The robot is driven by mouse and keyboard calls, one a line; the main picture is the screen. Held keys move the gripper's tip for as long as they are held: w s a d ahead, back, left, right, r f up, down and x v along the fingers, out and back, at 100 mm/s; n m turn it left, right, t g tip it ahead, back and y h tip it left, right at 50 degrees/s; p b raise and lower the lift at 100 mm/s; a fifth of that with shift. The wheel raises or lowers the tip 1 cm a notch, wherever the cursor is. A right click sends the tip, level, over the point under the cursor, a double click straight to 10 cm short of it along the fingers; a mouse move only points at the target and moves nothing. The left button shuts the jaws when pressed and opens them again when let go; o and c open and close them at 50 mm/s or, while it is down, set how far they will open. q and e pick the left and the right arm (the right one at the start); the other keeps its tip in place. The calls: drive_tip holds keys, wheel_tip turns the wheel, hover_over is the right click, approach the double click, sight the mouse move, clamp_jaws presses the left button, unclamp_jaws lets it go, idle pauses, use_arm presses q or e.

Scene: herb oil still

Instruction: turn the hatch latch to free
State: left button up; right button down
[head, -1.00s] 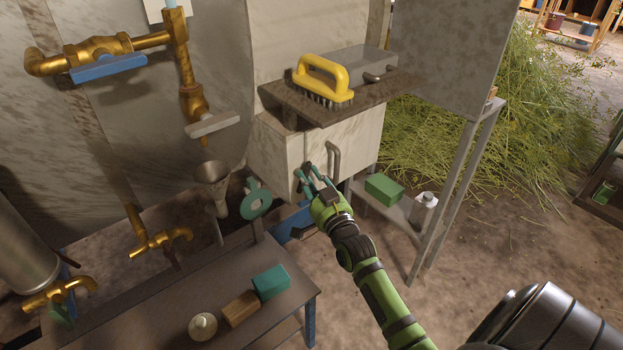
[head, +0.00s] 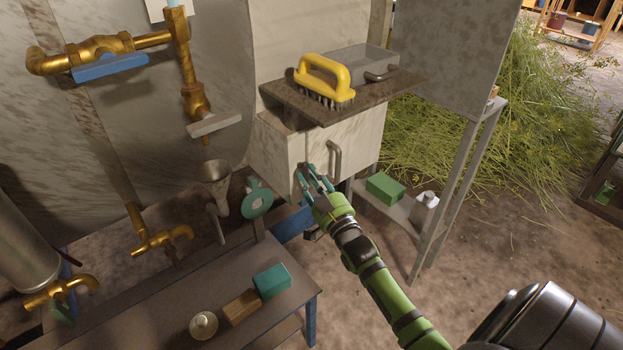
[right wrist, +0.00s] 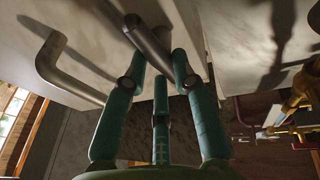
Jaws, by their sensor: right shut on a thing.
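The hatch is the pale front of a metal box (head: 359,139) below a dark shelf in the head view. It has a bent grey bar handle (head: 335,162), which also shows at upper left in the right wrist view (right wrist: 55,66). The hatch latch, a short dark metal bar (right wrist: 148,45), sits left of the handle. My right gripper (head: 312,180) is at the hatch front, its teal fingers shut on the latch, with fingertips around the bar in the right wrist view (right wrist: 160,75). The fingers mostly hide the latch in the head view. My left gripper is not in view.
A funnel (head: 217,180) and a teal ring-shaped piece (head: 257,202) are to the left. A green box (head: 385,187) and a white bottle (head: 424,204) stand low at right.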

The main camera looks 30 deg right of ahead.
drive_tip(key=c, duration=1)
unclamp_jaws()
drive_tip(key=shift+a, duration=0.1)
drive_tip(key=v, duration=1.2)
drive_tip(key=shift+f, duration=0.1)
